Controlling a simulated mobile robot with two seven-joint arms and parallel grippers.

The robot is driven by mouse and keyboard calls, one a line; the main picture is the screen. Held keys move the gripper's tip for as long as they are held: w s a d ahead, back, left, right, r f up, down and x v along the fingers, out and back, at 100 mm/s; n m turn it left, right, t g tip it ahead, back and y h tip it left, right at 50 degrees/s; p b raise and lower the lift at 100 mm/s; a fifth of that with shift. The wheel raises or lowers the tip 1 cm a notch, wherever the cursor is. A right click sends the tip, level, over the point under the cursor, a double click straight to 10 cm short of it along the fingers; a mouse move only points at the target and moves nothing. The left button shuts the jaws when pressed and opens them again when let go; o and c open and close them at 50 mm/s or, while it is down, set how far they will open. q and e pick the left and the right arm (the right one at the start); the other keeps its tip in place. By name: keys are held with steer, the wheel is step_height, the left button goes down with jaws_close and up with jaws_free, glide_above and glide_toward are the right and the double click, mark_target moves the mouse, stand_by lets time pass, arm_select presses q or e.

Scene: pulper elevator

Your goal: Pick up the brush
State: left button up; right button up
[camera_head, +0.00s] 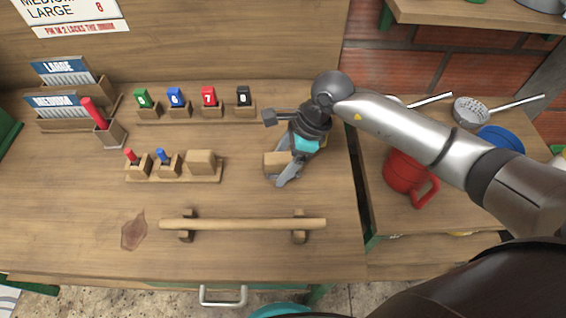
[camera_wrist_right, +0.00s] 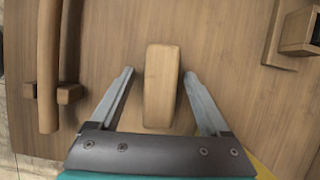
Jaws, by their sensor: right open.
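A plain, rounded wooden block (camera_wrist_right: 160,88), which seems to be the brush seen from its back, lies on the workbench (camera_head: 80,180). No bristles show. In the head view the brush (camera_head: 272,161) is partly hidden by my right gripper (camera_head: 284,164). In the right wrist view my right gripper (camera_wrist_right: 159,76) is open, with one finger on each side of the brush and a gap on both sides. My left gripper is not in view.
A wooden rod on two supports (camera_head: 245,224) runs along the bench front. A peg rack (camera_head: 200,175) stands to the left, with a numbered tag rack (camera_head: 208,114) behind. A red mug (camera_head: 405,172) stands to the right. Bare bench lies between rod and brush.

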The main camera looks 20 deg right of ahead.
jaws_close()
stand_by(0.7)
